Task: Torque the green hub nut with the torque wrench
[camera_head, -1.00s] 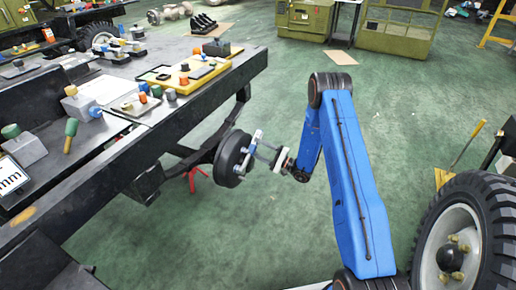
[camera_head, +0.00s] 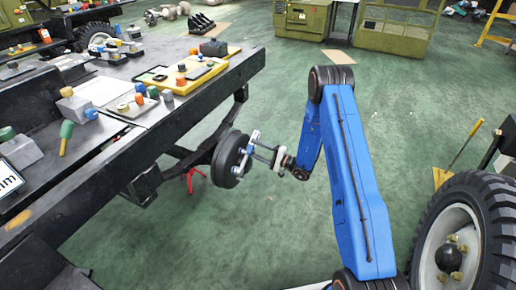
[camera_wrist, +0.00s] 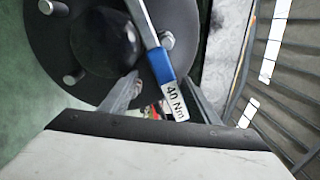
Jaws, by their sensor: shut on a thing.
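The torque wrench shows in the wrist view with a silver shaft, a blue grip (camera_wrist: 162,66) and a white "40 Nm" label. My gripper (camera_wrist: 163,92) has a finger on each side of the blue grip and is shut on it. It also shows in the head view (camera_head: 266,155), close to the dark round hub (camera_head: 226,160). In the wrist view the hub (camera_wrist: 48,42) has a domed centre and several silver studs. The wrench shaft lies across the hub face, and its far end is out of the picture. I cannot make out the green nut.
The dark workbench (camera_head: 196,108) on the left carries a yellow tray (camera_head: 209,75), blocks and small parts. A large tyre (camera_head: 488,205) stands at the lower right. Open green floor (camera_head: 285,95) lies behind my arm. A red stand (camera_head: 194,180) is under the hub's axle.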

